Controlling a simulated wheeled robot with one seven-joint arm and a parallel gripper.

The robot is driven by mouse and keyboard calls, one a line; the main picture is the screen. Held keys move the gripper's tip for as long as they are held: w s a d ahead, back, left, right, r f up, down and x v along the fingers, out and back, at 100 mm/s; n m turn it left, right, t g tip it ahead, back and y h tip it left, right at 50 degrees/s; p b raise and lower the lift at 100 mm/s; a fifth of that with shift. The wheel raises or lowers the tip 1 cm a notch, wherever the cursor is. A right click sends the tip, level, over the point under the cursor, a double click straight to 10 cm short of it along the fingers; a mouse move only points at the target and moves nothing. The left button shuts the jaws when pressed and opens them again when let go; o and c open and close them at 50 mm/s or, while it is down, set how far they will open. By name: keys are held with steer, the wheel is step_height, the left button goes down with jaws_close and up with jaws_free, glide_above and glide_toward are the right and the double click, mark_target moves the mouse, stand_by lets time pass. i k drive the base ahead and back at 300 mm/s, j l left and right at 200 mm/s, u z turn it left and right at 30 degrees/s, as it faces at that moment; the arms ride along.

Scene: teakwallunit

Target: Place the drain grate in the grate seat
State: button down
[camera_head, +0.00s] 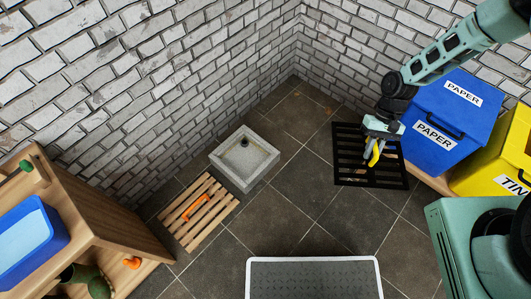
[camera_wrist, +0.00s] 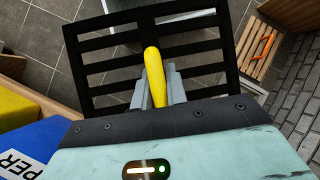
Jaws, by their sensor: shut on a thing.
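The drain grate, a black slatted panel (camera_head: 352,170), is at the right in the head view, in front of the blue bins. It also fills much of the wrist view (camera_wrist: 105,67). My gripper (camera_head: 373,150) is shut on its yellow handle (camera_wrist: 154,75), with a grey finger on each side. The grate looks roughly level; how far it is above the floor is hard to tell. The grate seat seems to be the square grey stone basin (camera_head: 265,168) by the back wall, with a dark drain hole inside. The basin is empty and left of the grate.
A wooden slatted board (camera_head: 190,224) with an orange handle lies left of the basin. A white-rimmed grey mat (camera_head: 315,262) lies at the front. Blue paper bins (camera_head: 452,105) and a yellow bin (camera_head: 505,155) stand right. Floor between grate and basin is clear.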

mark_target(244, 155)
steer(key=i+l+u, duration=0.1)
steer(key=u, duration=0.35)
steer(key=i+l+u, duration=0.15)
steer(key=u, duration=0.3)
steer(key=i+l+u, duration=0.15)
steer(key=u, duration=0.3)
steer(key=l+u, duration=0.2)
steer(key=u, duration=0.2)
steer(key=i+l+u, duration=0.1)
steer(key=l+u, duration=0.3)
steer(key=i+l+u, duration=0.1)
steer(key=l+u, duration=0.35)
steer(key=j, duration=0.1)
